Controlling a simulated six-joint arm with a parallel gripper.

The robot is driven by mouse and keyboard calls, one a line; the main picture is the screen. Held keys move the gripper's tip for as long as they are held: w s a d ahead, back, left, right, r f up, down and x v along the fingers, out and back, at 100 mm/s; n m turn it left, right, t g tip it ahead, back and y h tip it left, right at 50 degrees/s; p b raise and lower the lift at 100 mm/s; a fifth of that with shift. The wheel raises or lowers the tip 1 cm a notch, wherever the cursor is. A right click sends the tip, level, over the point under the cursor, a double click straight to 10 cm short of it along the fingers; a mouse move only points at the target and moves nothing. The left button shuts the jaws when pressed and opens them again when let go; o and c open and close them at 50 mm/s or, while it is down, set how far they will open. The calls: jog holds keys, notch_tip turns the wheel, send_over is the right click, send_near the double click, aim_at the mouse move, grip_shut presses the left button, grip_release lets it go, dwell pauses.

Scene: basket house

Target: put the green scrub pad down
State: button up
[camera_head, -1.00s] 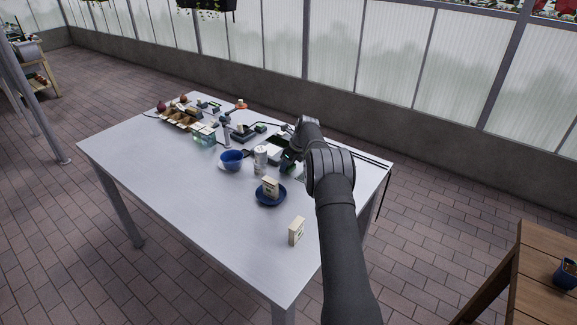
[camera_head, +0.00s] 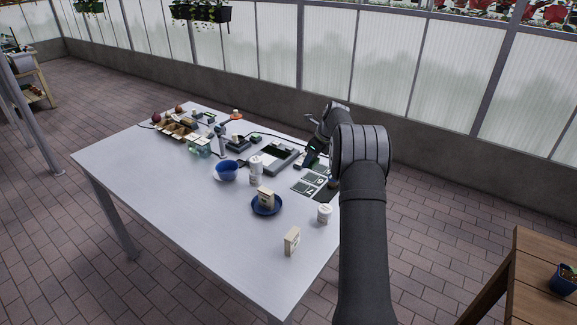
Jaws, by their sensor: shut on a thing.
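My gripper (camera_head: 311,161) is over the back right part of the table, just right of a grey device with a dark top. It is small and partly hidden by my own arm. A little green shows at its tip, which fits the green scrub pad (camera_head: 313,159), held in the shut jaws. The pad's outline is too small to make out, and I cannot tell whether it touches the table. Dark cards with white marks (camera_head: 308,185) lie just in front of the gripper.
The grey device (camera_head: 275,156) stands left of the gripper. The table's (camera_head: 190,225) front left is clear.

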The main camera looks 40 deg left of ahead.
jog(key=shift+d+r, duration=0.15)
jog(key=shift+d, duration=0.05)
jog(key=shift+s+a, duration=0.15)
jog(key=s+a+n+g, duration=0.2)
jog(key=s+a+n, duration=0.2)
jog(key=s+a, duration=0.5)
jog(key=n+g+h, duration=0.1)
jog(key=n, duration=0.4)
send_over(212, 205)
jog(key=w+d, duration=0.1)
jog(key=f, duration=0.6)
jog(key=shift+w+d+f, duration=0.15)
jog(key=shift+w, duration=0.05)
jog(key=shift+s+a+f, duration=0.25)
jog(key=shift+a, duration=0.05)
jog(key=shift+f, duration=1.95)
jog(key=shift+f, duration=0.15)
